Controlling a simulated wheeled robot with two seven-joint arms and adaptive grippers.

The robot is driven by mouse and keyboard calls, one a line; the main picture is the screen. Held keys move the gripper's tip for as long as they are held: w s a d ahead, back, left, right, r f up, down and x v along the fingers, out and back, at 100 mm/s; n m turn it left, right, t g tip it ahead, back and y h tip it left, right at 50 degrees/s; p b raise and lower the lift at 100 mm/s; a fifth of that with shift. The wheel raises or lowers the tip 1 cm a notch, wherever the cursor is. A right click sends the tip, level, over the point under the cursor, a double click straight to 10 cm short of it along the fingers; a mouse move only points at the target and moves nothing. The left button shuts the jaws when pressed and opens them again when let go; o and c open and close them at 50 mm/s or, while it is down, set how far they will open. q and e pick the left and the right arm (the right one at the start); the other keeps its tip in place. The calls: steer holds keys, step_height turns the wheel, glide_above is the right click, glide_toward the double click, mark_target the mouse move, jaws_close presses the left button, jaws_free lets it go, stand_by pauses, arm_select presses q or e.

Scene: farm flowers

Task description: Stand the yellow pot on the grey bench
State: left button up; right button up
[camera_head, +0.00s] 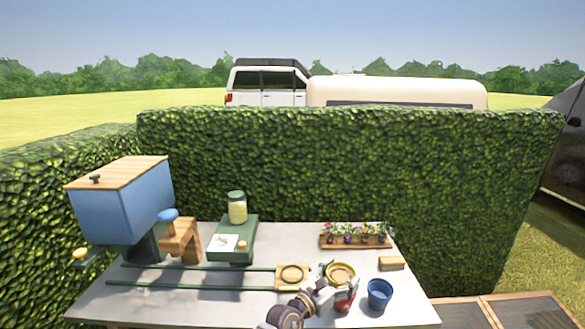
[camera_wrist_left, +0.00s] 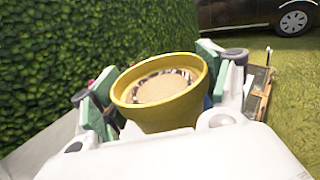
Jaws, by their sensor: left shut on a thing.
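The yellow pot (camera_head: 341,270) is at the right-middle of the grey bench (camera_head: 215,303) in the head view. In the left wrist view the pot (camera_wrist_left: 158,105) fills the middle, with its open rim up and a tan inside edged in dark. My left gripper (camera_head: 343,289) comes in from the front and is shut on it. In the wrist view the green-padded fingers (camera_wrist_left: 156,92) lie on either side of the pot. I cannot tell whether its base touches the bench; the gripper hides its lower part. My right gripper is not in view.
A blue pot (camera_head: 379,294) stands right of the yellow one, a wooden block (camera_head: 391,263) behind it. A flower tray (camera_head: 355,242) lies at the back. A wooden plate with a ring (camera_head: 292,275) ends green rails on the left. A hedge (camera_head: 330,165) stands behind the bench.

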mark_target(330, 282)
arm_select(q)
steer(key=shift+s+a+f+n+t+y, duration=0.2)
steer(key=shift+s+a+n+t, duration=0.1)
steer(key=shift+a, duration=0.4)
steer(key=shift+s+a+f+n+t+y, duration=0.2)
steer(key=shift+s+a, duration=0.1)
steer(key=shift+a, duration=0.4)
steer(key=s+a+f+n+t+y, duration=0.1)
steer(key=s+a+f+n+y, duration=0.1)
steer(key=a, duration=0.9)
steer(key=s+a+f+n+t+y, duration=0.2)
steer(key=s+a+y, duration=0.4)
steer(key=a, duration=0.5)
steer(key=s+a+f+n+t+y, duration=0.2)
steer(key=s+a+f+n+y, duration=0.2)
steer(key=a, duration=0.7)
steer(key=shift+s+a+f+n+y, duration=0.2)
steer(key=shift+s+a+n+y, duration=0.1)
steer(key=shift+s+n+y, duration=0.1)
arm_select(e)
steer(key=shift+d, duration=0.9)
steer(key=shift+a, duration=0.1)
arm_select(q)
step_height(330, 282, down, 7)
steer(key=b, duration=0.7)
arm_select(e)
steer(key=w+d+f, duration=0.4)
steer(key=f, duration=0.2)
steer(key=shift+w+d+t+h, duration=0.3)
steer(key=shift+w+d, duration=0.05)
